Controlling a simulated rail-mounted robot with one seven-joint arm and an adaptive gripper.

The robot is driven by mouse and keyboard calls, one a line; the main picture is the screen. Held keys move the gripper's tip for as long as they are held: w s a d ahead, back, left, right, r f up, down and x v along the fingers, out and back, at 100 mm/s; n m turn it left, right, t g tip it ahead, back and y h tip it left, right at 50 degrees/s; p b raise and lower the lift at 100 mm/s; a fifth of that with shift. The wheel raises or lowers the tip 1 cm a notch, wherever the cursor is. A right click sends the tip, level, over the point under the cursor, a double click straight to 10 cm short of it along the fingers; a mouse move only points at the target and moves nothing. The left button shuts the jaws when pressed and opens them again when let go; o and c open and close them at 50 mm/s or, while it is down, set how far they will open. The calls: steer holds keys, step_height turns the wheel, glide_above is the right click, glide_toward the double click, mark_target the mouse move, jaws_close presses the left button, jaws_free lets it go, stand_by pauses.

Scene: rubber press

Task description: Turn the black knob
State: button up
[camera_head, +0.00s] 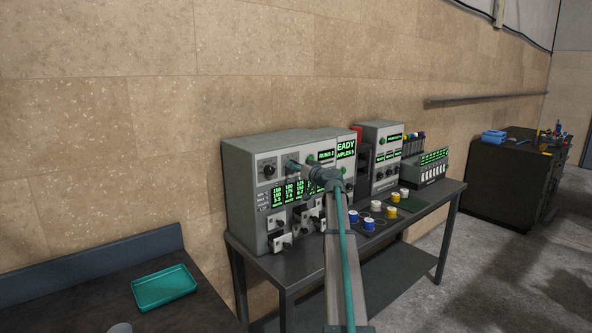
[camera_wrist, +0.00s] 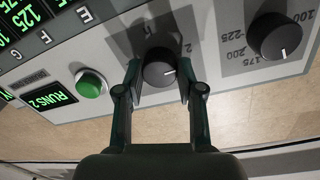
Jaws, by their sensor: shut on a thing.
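A black knob (camera_wrist: 158,72) with a white pointer line sits on the front of the grey machine (camera_head: 238,190). My gripper (camera_wrist: 160,68) has one finger on each side of this knob and is shut on it. The pointer line points to the right in the wrist view. Most of the dial's marks are hidden by the fingers. In the head view my gripper (camera_head: 293,166) reaches the machine's upper front, and the held knob is hidden behind it. A second black knob (camera_wrist: 275,37) with a scale from 100 to 225 stands free beside it; it also shows in the head view (camera_head: 268,170).
A green button (camera_wrist: 90,84) and a lit display (camera_wrist: 48,98) lie close to the left finger in the wrist view. Several switches sit low on the machine. Spools, including a blue one (camera_head: 368,224), stand on the table (camera_head: 425,206) right of my arm.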

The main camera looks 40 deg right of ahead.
steer(key=shift+d+r+m+g+y+b, duration=0.2)
steer(key=shift+m+b, duration=0.25)
steer(key=shift+m, duration=3)
steer(key=shift+a+f+m+g+y+b, duration=0.1)
steer(key=shift+m+y+b, duration=0.3)
steer(key=shift+m, duration=3.05)
steer(key=o, duration=1.1)
steer(key=shift+o, duration=0.2)
